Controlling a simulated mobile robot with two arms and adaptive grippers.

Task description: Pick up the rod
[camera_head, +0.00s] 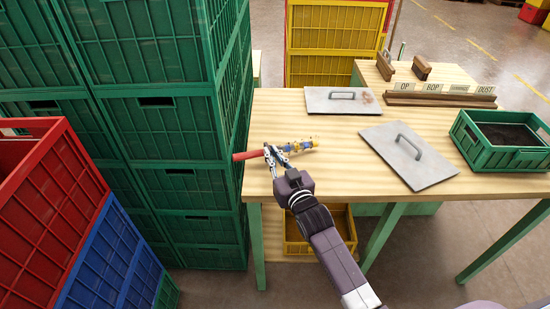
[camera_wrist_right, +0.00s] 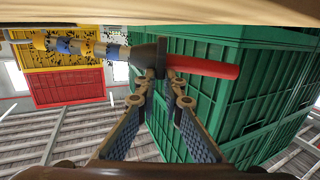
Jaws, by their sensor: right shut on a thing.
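The rod (camera_head: 302,145) has a red handle at its left end and a yellow and blue banded part at its right. It is at the left edge of the wooden table (camera_head: 292,112), with the red end out past the edge. My right gripper (camera_head: 274,157) is shut on the rod near its middle, next to the red handle. In the right wrist view the rod (camera_wrist_right: 205,67) lies across the fingertips (camera_wrist_right: 165,82), on a dark grey part. I cannot tell whether the rod touches the tabletop. My left gripper is not in view.
Two grey metal plates with handles (camera_head: 340,101) (camera_head: 410,158) lie on the table. A green crate with dark contents (camera_head: 482,152) stands at the right. Labelled signs (camera_head: 440,99) stand at the back. Stacked green crates (camera_head: 150,60) rise close at the left.

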